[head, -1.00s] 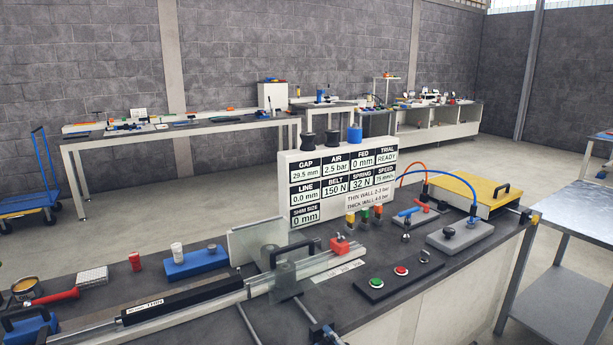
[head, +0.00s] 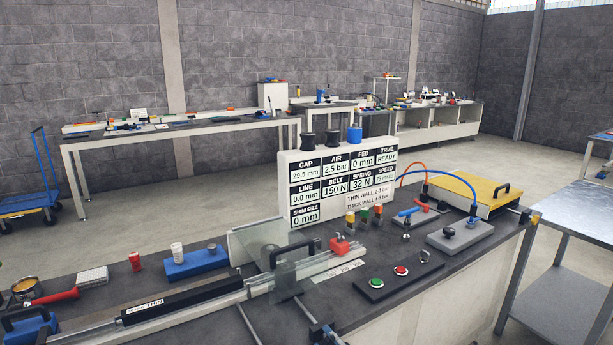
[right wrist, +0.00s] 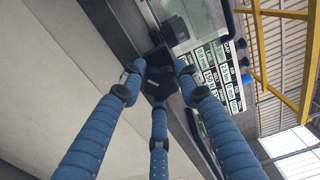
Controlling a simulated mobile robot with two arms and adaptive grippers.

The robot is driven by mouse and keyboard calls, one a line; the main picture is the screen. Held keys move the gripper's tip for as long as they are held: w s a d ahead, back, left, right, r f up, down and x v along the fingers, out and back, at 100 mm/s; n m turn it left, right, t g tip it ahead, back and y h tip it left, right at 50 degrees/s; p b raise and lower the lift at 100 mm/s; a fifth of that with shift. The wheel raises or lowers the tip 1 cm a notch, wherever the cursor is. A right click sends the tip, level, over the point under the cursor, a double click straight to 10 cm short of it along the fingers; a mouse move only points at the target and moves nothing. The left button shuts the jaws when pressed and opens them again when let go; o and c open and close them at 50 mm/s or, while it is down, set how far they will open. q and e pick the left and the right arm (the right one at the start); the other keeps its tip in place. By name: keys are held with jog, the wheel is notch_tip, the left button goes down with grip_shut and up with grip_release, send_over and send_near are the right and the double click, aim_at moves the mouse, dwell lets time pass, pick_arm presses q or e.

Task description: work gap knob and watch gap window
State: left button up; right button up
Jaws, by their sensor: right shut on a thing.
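The gap window (head: 306,174) is on the white display panel in the head view and reads 29.5 mm. In the right wrist view the blue fingers of my right gripper (right wrist: 158,88) are closed around a dark knob (right wrist: 157,84) at the bench's front edge. The fingers hide part of the knob, and I cannot read its setting. The display panel also shows in the right wrist view (right wrist: 218,75), tilted and too small to read surely. My left gripper is in neither view.
The strip rail with a black bar (head: 185,299) runs along the bench, with a clear guard and a red block (head: 341,245) near its right end. A button box (head: 391,279) with green and red buttons stands in front. A yellow plate (head: 466,192) lies at the back right.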

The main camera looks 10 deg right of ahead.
jog(key=shift+s+a+f, duration=0.15)
jog(key=shift+a+f, duration=0.05)
jog(key=shift+f, duration=0.1)
dwell(0.5)
jog(key=o, duration=0.9)
jog(key=shift+o, duration=0.6)
jog(key=shift+r, duration=0.15)
jog(key=shift+d, duration=0.1)
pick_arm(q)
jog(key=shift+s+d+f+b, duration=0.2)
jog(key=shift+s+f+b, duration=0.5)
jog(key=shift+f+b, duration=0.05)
pick_arm(e)
jog(key=v, duration=0.6)
jog(key=shift+r, duration=0.15)
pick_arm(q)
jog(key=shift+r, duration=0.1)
pick_arm(e)
jog(key=shift+d, duration=0.1)
